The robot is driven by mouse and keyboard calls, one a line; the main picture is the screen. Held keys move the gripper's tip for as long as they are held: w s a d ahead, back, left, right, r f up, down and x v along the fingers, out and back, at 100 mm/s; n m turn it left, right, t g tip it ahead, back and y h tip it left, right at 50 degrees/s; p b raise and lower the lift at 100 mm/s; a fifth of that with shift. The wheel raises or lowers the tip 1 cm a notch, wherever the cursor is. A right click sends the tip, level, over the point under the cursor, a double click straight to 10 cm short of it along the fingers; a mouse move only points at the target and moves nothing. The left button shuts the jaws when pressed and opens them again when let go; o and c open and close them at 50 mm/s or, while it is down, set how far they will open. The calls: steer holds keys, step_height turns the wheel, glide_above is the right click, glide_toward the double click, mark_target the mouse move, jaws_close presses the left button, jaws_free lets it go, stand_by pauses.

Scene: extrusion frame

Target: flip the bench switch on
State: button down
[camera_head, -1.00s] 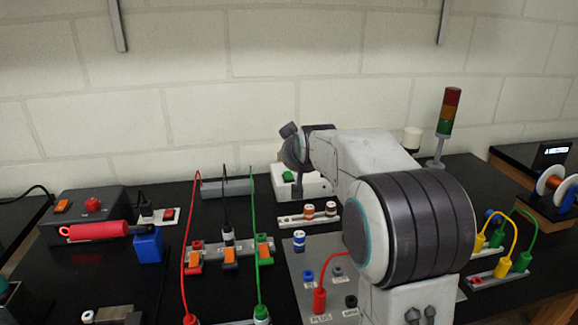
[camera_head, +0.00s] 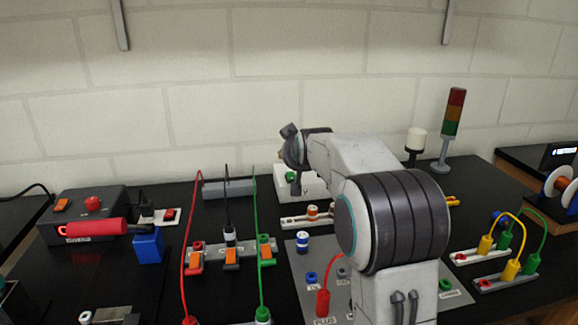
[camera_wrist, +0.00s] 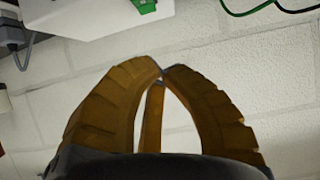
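A white box with a green rocker (camera_head: 291,176) stands near the wall, partly behind my arm. A white box with a green rocker (camera_wrist: 145,5) also shows upside down at the top of the wrist view. I cannot tell for certain whether it is the bench switch, or which way its rocker is set. My gripper (camera_wrist: 161,75) has its yellow-brown fingers together at the tips, with nothing seen between them. It is apart from the box in that view. In the head view my arm hides most of the gripper.
A dark box with a red button (camera_head: 92,203) and a red rocker on a white plate (camera_head: 169,214) stand at left. Orange switches with upright leads (camera_head: 231,255) are mid-bench. A grey plug panel (camera_head: 303,266) lies by my arm. A signal tower (camera_head: 452,125) stands at right.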

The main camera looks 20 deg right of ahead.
steer(key=p, duration=0.2)
glide_above(289, 175)
steer(key=f, duration=0.4)
steer(key=shift+s+f, duration=0.25)
steer(key=shift+f, duration=0.05)
steer(key=shift+w+f, duration=0.25)
steer(key=shift+f, duration=0.9)
